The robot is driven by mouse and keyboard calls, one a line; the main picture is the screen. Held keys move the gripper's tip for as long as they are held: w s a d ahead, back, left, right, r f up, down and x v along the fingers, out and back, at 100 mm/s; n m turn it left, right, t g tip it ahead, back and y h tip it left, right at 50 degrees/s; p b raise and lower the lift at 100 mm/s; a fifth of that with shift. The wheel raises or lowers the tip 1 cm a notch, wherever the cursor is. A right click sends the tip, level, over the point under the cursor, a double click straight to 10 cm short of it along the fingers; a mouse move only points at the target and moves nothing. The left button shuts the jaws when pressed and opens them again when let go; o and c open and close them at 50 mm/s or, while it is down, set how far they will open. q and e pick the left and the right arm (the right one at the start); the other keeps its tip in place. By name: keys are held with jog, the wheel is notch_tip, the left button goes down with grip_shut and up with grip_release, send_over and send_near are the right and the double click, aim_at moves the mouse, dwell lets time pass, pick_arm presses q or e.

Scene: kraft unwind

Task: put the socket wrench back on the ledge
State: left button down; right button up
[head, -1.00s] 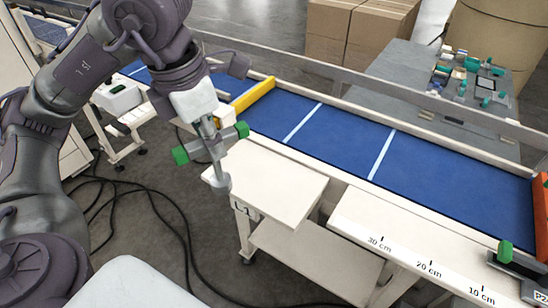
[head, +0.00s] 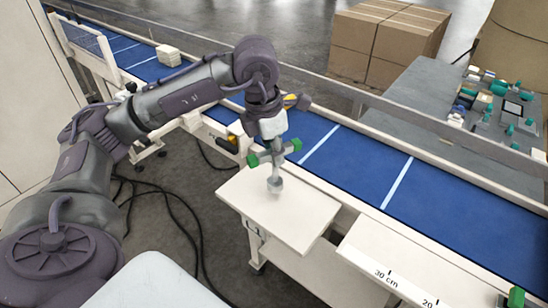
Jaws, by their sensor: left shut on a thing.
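The socket wrench (head: 275,183) is a grey metal bar with a thick rounded lower end. It hangs roughly upright from my left gripper (head: 275,153), whose green-tipped fingers are closed on its upper part. The ledge is the white flat shelf (head: 302,211) marked L1, beside the blue conveyor. The wrench's lower end shows in front of the ledge top, near its back left part. I cannot tell whether it touches the surface. The fingers hide part of the wrench.
The blue conveyor belt (head: 355,166) with white cross lines runs behind the ledge. A white strip with a centimetre scale (head: 385,262) lies to the right. A grey table (head: 435,105) with small parts stands behind. The visible ledge top is otherwise bare.

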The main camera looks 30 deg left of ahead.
aim_at(274, 182)
pick_arm(q)
notch_tip(274, 182, down, 2)
jog(key=shift+s+f+p, duration=0.1)
jog(key=shift+f+p, duration=0.05)
jog(key=shift+p, duration=0.3)
jog(key=shift+a+f, duration=0.1)
jog(key=shift+f, duration=0.3)
jog(key=c, duration=1.1)
grip_release()
pick_arm(e)
jog(key=shift+s+r, duration=0.55)
jog(key=shift+s, duration=0.1)
pick_arm(q)
jog(key=shift+r, duration=0.2)
jog(key=r, duration=0.3)
jog(key=s+r+b, duration=0.1)
jog(key=r, duration=0.3)
jog(key=r+b, duration=0.1)
jog(key=r, duration=0.3)
jog(key=shift+s+a+r, duration=0.25)
jog(key=shift+s+a, duration=0.1)
jog(key=shift+s, duration=0.05)
pick_arm(e)
notch_tip(274, 182, down, 2)
jog(key=shift+w, duration=0.15)
